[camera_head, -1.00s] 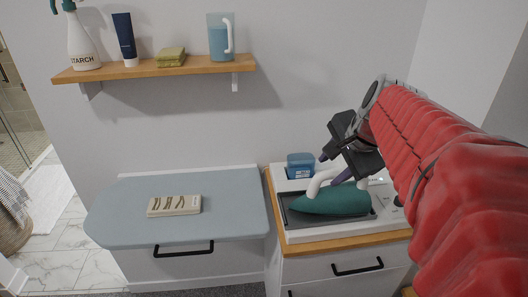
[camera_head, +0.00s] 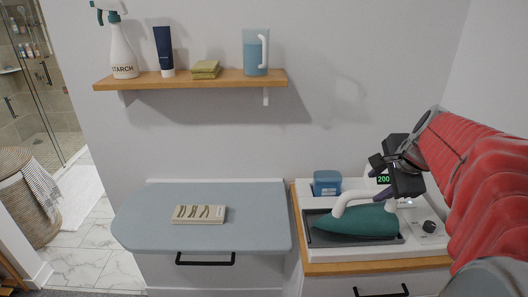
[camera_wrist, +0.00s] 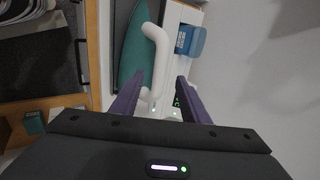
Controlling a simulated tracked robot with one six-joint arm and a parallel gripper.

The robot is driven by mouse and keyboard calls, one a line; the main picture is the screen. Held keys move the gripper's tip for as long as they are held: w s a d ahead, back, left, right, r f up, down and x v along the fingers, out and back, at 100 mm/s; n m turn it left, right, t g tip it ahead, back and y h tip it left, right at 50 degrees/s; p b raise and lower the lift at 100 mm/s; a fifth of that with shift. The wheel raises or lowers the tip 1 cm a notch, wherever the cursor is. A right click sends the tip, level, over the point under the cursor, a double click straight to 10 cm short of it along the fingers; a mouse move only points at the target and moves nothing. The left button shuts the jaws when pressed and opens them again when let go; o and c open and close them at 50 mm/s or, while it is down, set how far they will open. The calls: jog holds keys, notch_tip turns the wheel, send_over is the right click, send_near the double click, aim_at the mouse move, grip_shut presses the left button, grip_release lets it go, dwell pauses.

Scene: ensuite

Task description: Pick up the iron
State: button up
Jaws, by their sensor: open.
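The iron (camera_head: 362,222) has a teal body and a white handle. It rests in the dark tray of a white station (camera_head: 425,241) on the wood-topped cabinet at the right. My gripper (camera_head: 382,192) is open above the rear of the iron, by the handle. In the wrist view the white handle (camera_wrist: 158,48) runs between the two purple fingers of my gripper (camera_wrist: 153,88), with the iron's teal body (camera_wrist: 133,46) to the left. I cannot tell whether the fingers touch the handle.
A blue container (camera_head: 327,183) stands behind the iron. A green-lit display (camera_head: 384,179) is partly behind my gripper. A blue-grey board (camera_head: 150,220) with a patterned item (camera_head: 199,214) is at the left. A wall shelf (camera_head: 200,80) holds a spray bottle, tube, cloths and jug.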

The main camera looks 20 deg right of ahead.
aim_at(368, 195)
jog(key=x, duration=0.4)
jog(key=shift+w+f, duration=0.1)
jog(key=shift+f, duration=0.2)
jog(key=shift+w, duration=0.1)
jog(key=shift+f, duration=0.1)
jog(key=shift+d+x, duration=0.15)
jog(key=shift+x, duration=1.15)
jog(key=shift+d+x, duration=0.1)
jog(key=shift+x, duration=1.2)
grip_shut()
jog(key=shift+f, duration=0.15)
